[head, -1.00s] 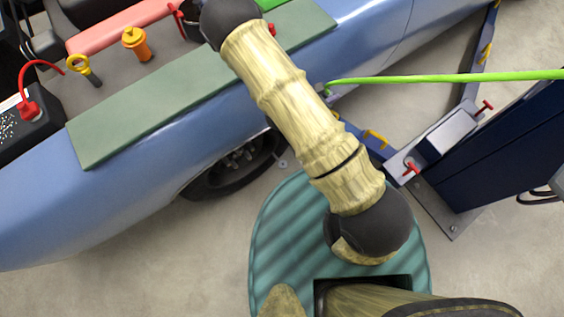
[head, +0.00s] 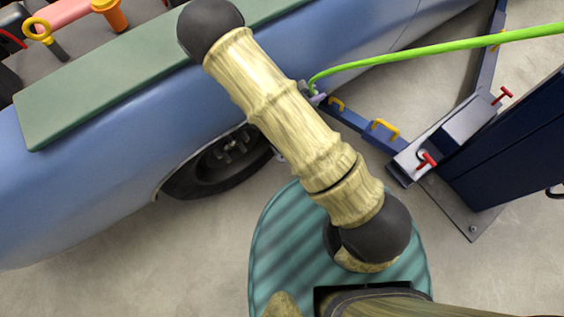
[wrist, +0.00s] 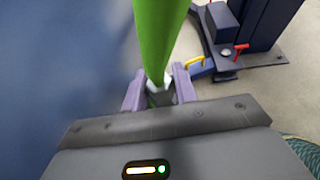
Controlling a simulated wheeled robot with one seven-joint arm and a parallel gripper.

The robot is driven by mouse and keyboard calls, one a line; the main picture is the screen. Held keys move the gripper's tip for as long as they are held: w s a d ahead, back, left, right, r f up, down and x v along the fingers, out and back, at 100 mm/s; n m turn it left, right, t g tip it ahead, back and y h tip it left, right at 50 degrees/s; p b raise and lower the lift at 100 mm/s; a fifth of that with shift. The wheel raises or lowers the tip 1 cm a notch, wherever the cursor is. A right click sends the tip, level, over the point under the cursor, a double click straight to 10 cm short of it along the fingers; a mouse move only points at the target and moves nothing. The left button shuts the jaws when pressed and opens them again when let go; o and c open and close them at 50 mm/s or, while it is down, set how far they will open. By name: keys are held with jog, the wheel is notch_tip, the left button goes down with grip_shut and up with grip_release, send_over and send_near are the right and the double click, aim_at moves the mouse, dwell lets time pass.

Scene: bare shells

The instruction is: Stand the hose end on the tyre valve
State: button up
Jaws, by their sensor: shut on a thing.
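The bright green hose (head: 430,50) runs in from the right edge to its held end beside my arm. In the wrist view the hose (wrist: 156,35) comes down between the fingers, with a pale grey fitting at its end. My gripper (wrist: 159,90) is shut on this hose end. In the head view my gripper (head: 313,94) shows only partly past my arm, close to the blue car's side. The dark tyre (head: 222,165) sits in the wheel arch, left of and below the gripper. I cannot make out the valve; my arm hides part of that area.
The blue car body (head: 90,180) fills the left, with a green mat (head: 100,95) on it. A dark blue lift post (head: 515,150) stands right, with a lift arm (head: 365,128) and yellow handles reaching toward the car. Bare floor (head: 150,255) lies below the car.

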jog(key=a+f+b, duration=0.4)
jog(key=f+b, duration=1)
jog(key=b, duration=0.2)
jog(key=s+a+f+b, duration=0.1)
jog(key=a+f+b, duration=0.4)
jog(key=f+b, duration=1)
jog(key=shift+f+b, duration=0.15)
jog(key=shift+b, duration=0.6)
jog(key=shift+a, duration=0.1)
notch_tip(320, 180, down, 6)
jog(key=b, duration=0.4)
jog(key=shift+f, duration=0.15)
jog(key=shift+f+b, duration=1.35)
jog(key=shift+f, duration=0.55)
jog(key=shift+f, duration=0.1)
jog(key=o, duration=1)
jog(key=shift+o, duration=0.2)
